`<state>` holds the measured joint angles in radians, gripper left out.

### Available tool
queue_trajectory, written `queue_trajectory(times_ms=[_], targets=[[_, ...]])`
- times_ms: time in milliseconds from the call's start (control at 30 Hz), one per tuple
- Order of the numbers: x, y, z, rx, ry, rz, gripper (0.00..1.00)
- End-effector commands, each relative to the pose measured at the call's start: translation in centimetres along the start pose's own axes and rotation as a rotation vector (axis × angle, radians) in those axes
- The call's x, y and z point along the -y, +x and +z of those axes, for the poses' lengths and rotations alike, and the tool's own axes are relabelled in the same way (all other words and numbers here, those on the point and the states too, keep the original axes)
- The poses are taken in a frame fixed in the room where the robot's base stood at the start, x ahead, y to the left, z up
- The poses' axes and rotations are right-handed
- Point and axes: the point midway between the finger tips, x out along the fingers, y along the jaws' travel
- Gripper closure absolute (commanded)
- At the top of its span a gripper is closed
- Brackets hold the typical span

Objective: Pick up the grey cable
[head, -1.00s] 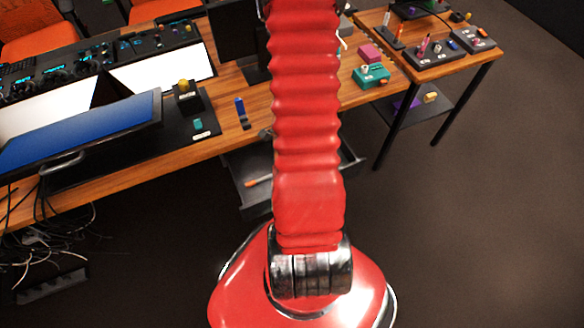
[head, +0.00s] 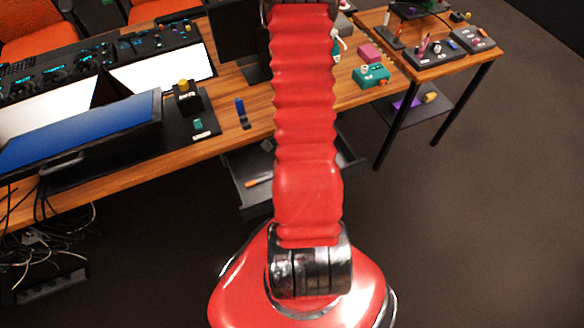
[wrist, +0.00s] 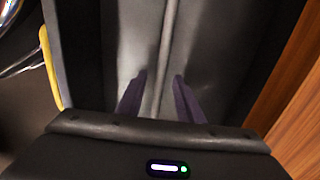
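In the wrist view, a long thin grey strand (wrist: 165,62), which looks like the grey cable, runs from the top edge down between the fingers of my gripper (wrist: 158,88). The two dark purple fingers are apart, one on each side of the strand, and I see neither touching it. The strand lies over a grey panel or tray surface (wrist: 203,50); its height above that surface is hard to tell. Its lower end is hidden behind the gripper body. In the head view my red arm hides the gripper, and I cannot make out the grey cable.
Dark walls flank the grey surface in the wrist view, with wood (wrist: 298,110) at right and a yellow edge (wrist: 49,68) at left. In the head view, an open drawer (head: 250,198) hangs under the desk (head: 130,180). A monitor (head: 80,135) and control boxes (head: 372,76) stand on top.

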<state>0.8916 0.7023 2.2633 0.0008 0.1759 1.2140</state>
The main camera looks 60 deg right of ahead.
Motion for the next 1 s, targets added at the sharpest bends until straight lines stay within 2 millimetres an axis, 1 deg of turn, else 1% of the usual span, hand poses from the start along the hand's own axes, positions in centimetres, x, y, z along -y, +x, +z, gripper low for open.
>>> queue_trajectory(times_ms=[533,1000], targets=[[0.0,0.04,0.0,0.0,0.0,0.0,0.66],[-0.01,0.04,0.0,0.0,0.0,0.0,0.99]])
